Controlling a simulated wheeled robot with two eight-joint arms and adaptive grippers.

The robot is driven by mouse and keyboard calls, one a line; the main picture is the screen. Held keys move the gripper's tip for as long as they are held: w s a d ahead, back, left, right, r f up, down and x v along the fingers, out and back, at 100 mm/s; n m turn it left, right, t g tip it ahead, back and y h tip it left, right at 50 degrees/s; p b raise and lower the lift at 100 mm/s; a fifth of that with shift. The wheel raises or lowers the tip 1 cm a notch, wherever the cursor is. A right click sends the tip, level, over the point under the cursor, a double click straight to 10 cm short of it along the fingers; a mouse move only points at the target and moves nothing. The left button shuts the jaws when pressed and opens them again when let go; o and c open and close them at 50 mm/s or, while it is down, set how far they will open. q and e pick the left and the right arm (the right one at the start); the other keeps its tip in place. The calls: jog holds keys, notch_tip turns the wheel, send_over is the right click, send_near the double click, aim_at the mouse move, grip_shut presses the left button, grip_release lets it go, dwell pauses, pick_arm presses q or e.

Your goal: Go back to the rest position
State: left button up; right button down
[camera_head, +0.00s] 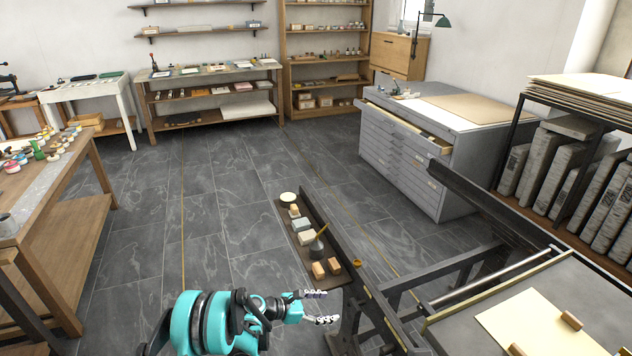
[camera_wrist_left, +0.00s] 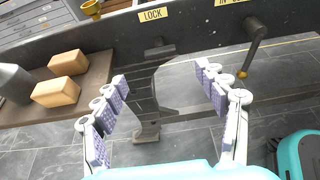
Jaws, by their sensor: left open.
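My left gripper (camera_head: 322,307) is in the lower middle of the head view, at the near end of a narrow wooden shelf (camera_head: 328,278) on the press side. In the left wrist view the left gripper (camera_wrist_left: 168,95) has its two padded fingers wide apart, with nothing between them. Beyond the fingers are the dark press rail with a "LOCK" label (camera_wrist_left: 153,14) and a dark metal leg. My right gripper is in neither view.
The shelf holds several small items, with two tan blocks (camera_head: 319,270) at its near end. The press bed (camera_head: 470,320) is at lower right. A wooden table (camera_head: 60,210) stands left, a grey drawer cabinet (camera_head: 400,160) behind. The tiled floor (camera_head: 220,210) between is clear.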

pick_arm(q)
jog(key=s+a+r+m+t+y, duration=0.1)
jog(key=s+a+r+m+y, duration=0.3)
jog(key=r, duration=0.6)
jog(key=s+a+r+m+y, duration=0.2)
jog(key=s+a+r+m, duration=0.35)
jog(key=r, duration=0.35)
jog(key=s+a+r+m+y, duration=0.1)
jog(key=s+a+m+y, duration=0.1)
jog(key=s+a+m, duration=0.2)
jog(key=s+a+r+m+t+y, duration=0.1)
jog(key=s+a+m, duration=0.3)
jog(key=s, duration=0.6)
jog(key=s+a+r+m+y, duration=0.1)
jog(key=s+a+m+y, duration=0.2)
jog(key=s, duration=0.5)
jog(key=shift+a+r+m+t+y, duration=0.35)
jog(key=shift+a+m, duration=0.4)
jog(key=shift+a, duration=0.3)
